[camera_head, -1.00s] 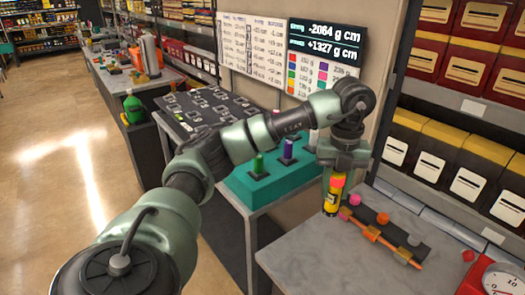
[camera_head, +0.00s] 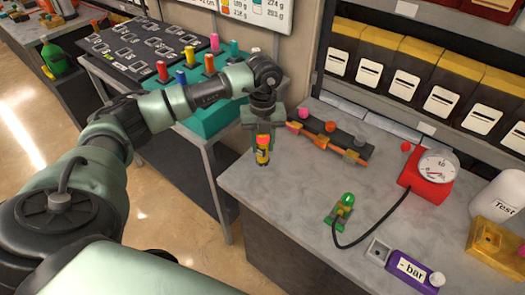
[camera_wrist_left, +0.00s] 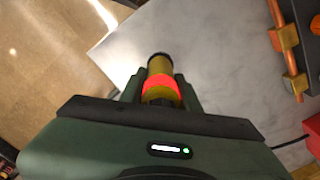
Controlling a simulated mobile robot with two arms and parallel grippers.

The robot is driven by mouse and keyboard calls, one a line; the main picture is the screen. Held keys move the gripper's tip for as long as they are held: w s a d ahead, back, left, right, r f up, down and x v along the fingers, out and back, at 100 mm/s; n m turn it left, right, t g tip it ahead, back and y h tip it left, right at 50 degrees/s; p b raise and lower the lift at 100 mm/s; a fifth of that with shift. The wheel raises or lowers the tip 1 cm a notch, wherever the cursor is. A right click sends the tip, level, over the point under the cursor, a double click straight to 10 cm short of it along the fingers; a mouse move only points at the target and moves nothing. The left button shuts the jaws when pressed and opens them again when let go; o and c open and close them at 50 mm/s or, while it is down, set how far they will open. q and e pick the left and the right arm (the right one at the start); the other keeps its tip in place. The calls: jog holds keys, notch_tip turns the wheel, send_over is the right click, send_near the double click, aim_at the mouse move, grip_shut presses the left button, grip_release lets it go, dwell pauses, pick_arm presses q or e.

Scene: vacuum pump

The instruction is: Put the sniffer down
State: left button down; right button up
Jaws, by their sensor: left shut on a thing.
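The sniffer, a small yellow cylinder with a red-orange band and a dark end (camera_head: 262,155), is upright in my left gripper (camera_head: 262,138). The gripper is shut on its upper part. It is at the left end of the grey worktop (camera_head: 290,190). I cannot tell whether its lower end touches the top. In the left wrist view the sniffer (camera_wrist_left: 160,83) sticks out between the two fingers (camera_wrist_left: 160,92), with the worktop (camera_wrist_left: 190,45) behind it and the floor to the left. My right gripper is not in view.
An orange pipe (camera_head: 318,140) and a dark rack with coloured knobs (camera_head: 345,137) lie just right of the gripper. A red gauge (camera_head: 430,175), a green device (camera_head: 342,211) with a cable, and a purple "bar" box (camera_head: 412,270) stand further right. The worktop's front left is bare.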

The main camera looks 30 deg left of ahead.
aim_at(263, 155)
pick_arm(q)
notch_tip(263, 155, down, 4)
jog(key=shift+p, duration=0.5)
jog(key=shift+f, duration=0.25)
jog(key=shift+f, duration=0.2)
jog(key=c, duration=1)
grip_release()
jog(key=shift+c, duration=0.2)
